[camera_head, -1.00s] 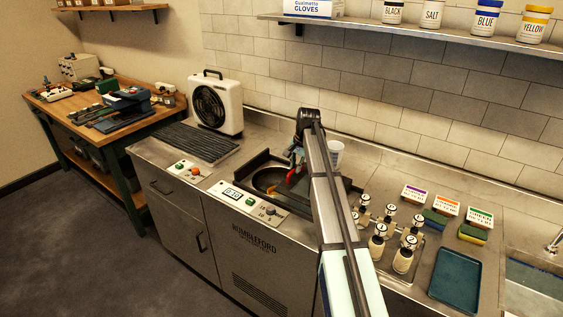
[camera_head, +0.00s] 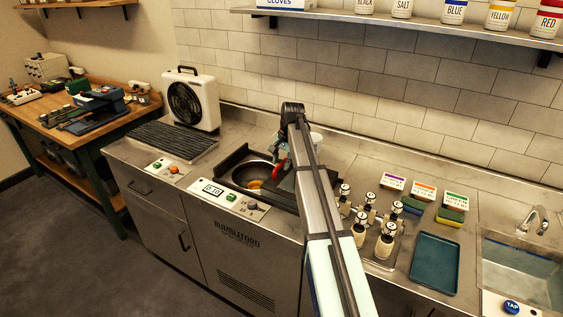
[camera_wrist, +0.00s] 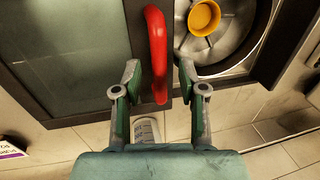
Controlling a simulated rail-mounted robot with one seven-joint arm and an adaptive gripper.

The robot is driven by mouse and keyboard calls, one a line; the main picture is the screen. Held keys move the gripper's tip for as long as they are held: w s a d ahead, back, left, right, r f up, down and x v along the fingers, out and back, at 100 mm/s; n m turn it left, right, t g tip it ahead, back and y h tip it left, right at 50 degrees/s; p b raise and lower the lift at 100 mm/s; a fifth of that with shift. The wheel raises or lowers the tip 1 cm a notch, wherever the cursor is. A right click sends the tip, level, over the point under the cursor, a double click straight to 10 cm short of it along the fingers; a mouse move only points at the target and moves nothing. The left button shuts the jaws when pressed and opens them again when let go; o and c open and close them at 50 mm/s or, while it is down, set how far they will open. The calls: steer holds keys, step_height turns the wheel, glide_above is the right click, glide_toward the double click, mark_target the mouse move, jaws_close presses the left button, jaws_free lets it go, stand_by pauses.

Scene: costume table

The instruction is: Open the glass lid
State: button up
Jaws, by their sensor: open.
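The lid, a dark-framed panel (camera_wrist: 70,50), fills the left of the wrist view, beside the round metal basin (camera_wrist: 228,30). In the head view the basin (camera_head: 250,172) is largely uncovered, with the lid (camera_head: 286,190) to its right, partly hidden by my arm. The lid's red handle (camera_wrist: 156,45) is upright in the wrist view. My gripper (camera_wrist: 160,78) is open, with one green-padded finger on each side of the handle's lower end. Contact between fingers and handle cannot be told. In the head view my arm hides most of the gripper.
An orange cup (camera_wrist: 203,17) is in the basin. A white cup (camera_wrist: 147,130) stands on the counter behind the lid. Several small bottles (camera_head: 372,222) and a blue tray (camera_head: 436,264) stand to the right. A white fan (camera_head: 192,100) stands at the left.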

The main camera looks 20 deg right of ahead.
step_height(320, 180, up, 12)
steer(key=s+d, duration=0.1)
steer(key=shift+s+d, duration=0.3)
steer(key=shift+s, duration=0.1)
steer(key=shift+f, duration=0.1)
